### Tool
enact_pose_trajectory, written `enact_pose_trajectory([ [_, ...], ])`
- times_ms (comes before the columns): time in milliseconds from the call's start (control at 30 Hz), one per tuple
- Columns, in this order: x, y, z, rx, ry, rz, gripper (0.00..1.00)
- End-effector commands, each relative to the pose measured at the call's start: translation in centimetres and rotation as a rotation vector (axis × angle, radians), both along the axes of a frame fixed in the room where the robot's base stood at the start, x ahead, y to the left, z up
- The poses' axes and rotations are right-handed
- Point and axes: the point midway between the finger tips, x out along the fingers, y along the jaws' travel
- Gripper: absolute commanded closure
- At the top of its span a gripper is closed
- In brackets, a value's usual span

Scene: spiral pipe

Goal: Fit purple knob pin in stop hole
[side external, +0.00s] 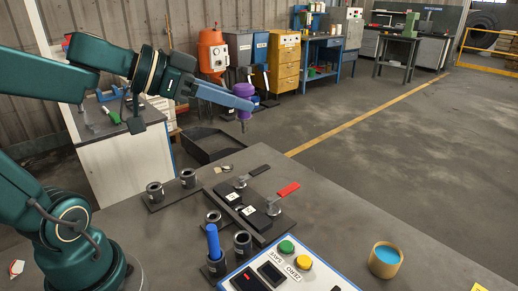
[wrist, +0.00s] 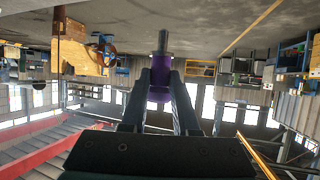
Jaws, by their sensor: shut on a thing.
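The purple knob pin (side external: 244,90) is held in the air above the back of the workbench, its metal pin pointing down. My gripper (side external: 240,100) is shut on it, coming from the left. In the wrist view, the purple knob (wrist: 160,88) sits between the two fingertips of my gripper (wrist: 161,75), and its grey metal shank sticks out past them. The black fixture (side external: 257,218) with two white labels lies on the bench below and to the right of the pin. I cannot tell which opening is the stop hole.
A black lever (side external: 259,170) and a red lever (side external: 288,189) rise from the fixture. Black sockets (side external: 188,178) stand near it, one holding a blue rod (side external: 213,240). A button panel (side external: 285,272) and a blue-topped pot (side external: 384,262) are in front. The bench's right side is mostly clear.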

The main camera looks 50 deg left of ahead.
Motion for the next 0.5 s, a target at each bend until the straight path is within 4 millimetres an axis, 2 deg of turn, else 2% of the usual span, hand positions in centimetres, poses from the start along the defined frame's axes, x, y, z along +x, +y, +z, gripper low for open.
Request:
enact_pose_trajectory([
  [200, 0.1, 0.1, 0.1, 0.015, 0.062, 0.013, 1.00],
  [333, -0.1, -0.6, -0.1, 0.037, 0.158, -0.014, 1.00],
  [433, -0.4, -1.6, -0.5, 0.063, 0.263, -0.091, 1.00],
  [500, -0.8, -2.4, -1.8, 0.095, 0.364, -0.185, 1.00],
])
